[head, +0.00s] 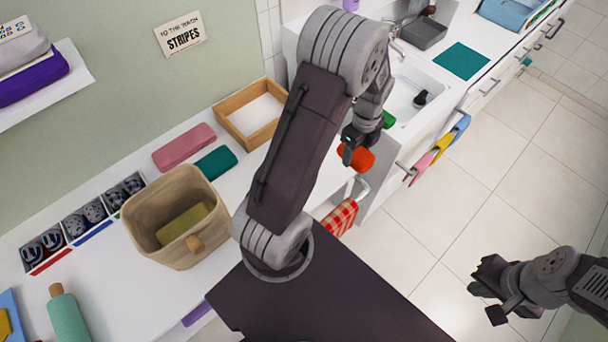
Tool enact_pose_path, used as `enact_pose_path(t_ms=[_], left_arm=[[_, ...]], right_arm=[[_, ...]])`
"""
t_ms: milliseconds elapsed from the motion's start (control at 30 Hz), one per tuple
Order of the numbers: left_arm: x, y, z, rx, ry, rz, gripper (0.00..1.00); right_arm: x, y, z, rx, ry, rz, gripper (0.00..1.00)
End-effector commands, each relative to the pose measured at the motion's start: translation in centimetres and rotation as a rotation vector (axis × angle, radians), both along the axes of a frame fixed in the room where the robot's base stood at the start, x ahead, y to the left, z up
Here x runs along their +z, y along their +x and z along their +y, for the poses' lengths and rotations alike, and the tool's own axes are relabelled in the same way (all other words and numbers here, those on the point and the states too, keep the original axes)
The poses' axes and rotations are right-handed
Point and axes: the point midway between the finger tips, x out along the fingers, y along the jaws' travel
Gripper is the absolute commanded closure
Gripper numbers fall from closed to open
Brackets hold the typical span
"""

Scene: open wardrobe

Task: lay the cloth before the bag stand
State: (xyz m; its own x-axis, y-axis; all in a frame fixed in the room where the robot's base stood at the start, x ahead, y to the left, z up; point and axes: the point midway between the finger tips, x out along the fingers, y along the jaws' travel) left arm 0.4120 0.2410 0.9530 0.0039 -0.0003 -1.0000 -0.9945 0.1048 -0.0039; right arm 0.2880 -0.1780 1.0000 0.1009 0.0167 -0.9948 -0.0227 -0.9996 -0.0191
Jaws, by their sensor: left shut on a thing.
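My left gripper (354,150) is shut on a small orange-red thing (358,158) over the counter edge near the sink. Its arm hides part of the thing, and I cannot tell whether it is a cloth. A folded pink cloth (184,147) and a folded teal cloth (215,163) lie on the counter behind a tan open-topped bag (148,222). A red checked cloth (340,218) hangs at the counter front. I cannot make out for certain which thing is the bag stand. My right gripper (492,292) is open and empty over the floor.
A wooden tray (238,97) stands by the wall. Several patterned rolls sit in a divided box (100,240) at left. The sink (402,100) is right of my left arm. Pink, yellow and blue cloths (442,146) hang on its front rail. Tiled floor at right is clear.

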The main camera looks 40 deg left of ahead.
Motion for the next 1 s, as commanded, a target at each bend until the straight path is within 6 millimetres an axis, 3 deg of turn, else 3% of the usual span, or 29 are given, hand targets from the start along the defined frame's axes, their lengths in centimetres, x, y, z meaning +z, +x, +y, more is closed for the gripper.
enact_pose_path(t_ms=[267,500,633,867,1000], left_arm=[[-1.3,-0.1,1.7,0.024,-0.001,0.008,0.63],[-5.2,1.0,8.2,0.026,-0.002,0.009,0.63],[-6.8,1.5,10.8,0.024,-0.001,0.007,0.63],[-7.7,1.8,12.1,0.019,0.000,0.006,0.63],[-9.8,1.6,12.0,0.019,-0.003,0.010,0.63]], right_arm=[[-0.2,0.0,0.0,0.000,0.000,0.000,1.00],[0.7,0.0,0.0,0.000,0.000,0.000,1.00],[1.0,0.0,0.0,0.000,0.000,0.000,1.00],[1.1,0.0,0.0,0.000,0.000,0.000,1.00],[1.5,0.0,0.0,0.000,0.000,0.000,1.00]])
